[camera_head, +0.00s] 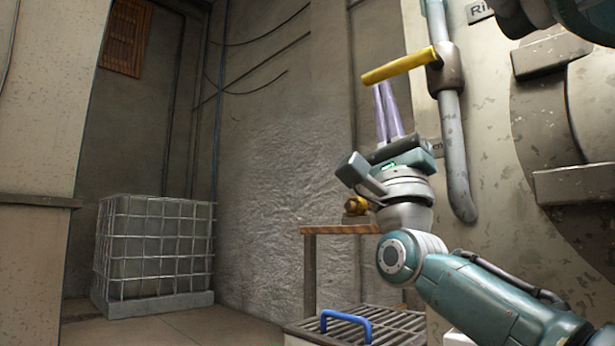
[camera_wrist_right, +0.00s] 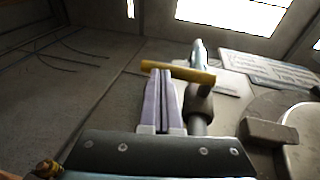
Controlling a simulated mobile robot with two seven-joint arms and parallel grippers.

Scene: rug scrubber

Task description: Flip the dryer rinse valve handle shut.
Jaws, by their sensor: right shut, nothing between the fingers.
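The yellow valve handle (camera_head: 400,66) sticks out to the left from a grey valve body (camera_head: 446,68) on a vertical grey pipe (camera_head: 453,130). The handle lies nearly level, its left end slightly lower. My right gripper (camera_head: 384,84) points up from below with its purple fingers shut and empty. Its fingertips are just under or against the handle's middle; I cannot tell if they touch. In the right wrist view the handle (camera_wrist_right: 178,72) crosses just beyond the fingertips (camera_wrist_right: 162,76), with the valve body to the right. My left gripper is out of view.
A large round machine drum (camera_head: 540,120) stands right of the pipe. A wooden table (camera_head: 340,229) with a small brass-coloured item (camera_head: 355,206) stands lower behind my wrist. A slatted grate with a blue handle (camera_head: 346,325) is below. A caged white tank (camera_head: 155,250) stands at left.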

